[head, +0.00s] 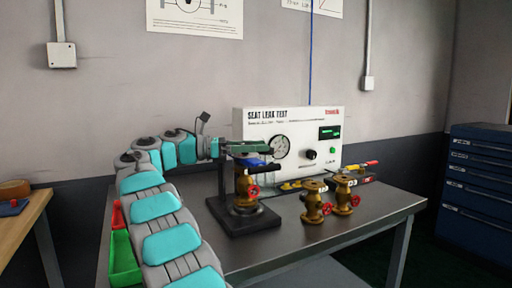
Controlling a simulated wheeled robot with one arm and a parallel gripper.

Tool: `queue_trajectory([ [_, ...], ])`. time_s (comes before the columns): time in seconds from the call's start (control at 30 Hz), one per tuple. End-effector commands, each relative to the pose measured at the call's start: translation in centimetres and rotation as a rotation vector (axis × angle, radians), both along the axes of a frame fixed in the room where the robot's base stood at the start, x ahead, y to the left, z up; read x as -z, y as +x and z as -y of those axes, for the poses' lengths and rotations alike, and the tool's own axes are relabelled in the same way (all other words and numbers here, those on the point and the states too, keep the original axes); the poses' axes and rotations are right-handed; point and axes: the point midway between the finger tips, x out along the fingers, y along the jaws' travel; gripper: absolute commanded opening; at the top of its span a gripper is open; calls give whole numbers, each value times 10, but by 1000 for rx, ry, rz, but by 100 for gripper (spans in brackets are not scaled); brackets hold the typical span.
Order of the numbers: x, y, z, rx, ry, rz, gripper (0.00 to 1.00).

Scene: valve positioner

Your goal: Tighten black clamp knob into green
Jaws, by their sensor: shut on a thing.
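A black clamp stand (243,222) stands on the metal bench and holds a brass valve (243,188) upright. The valve has a red handwheel (253,190) and a blue part near its top. A dark green bar (256,146) crosses above the valve. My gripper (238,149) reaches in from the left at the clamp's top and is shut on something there. The black clamp knob is not clearly seen; my gripper and the bar seem to cover it. I cannot make out a green zone on the clamp.
A white seat leak test box (290,125) with gauge (280,147), black knob (310,154) and green display stands behind. Two brass valves (313,203) (345,195) stand to the right. A green bin (122,262) is at left. The bench's front right (345,232) is clear.

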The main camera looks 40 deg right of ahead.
Motion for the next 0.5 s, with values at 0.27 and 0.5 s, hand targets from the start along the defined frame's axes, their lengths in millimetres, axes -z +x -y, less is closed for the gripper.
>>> queue_trajectory([
  [0.27,-1,0,0,-1,-3,1,0],
  [0.5,-1,0,0,0,-1,0,76],
])
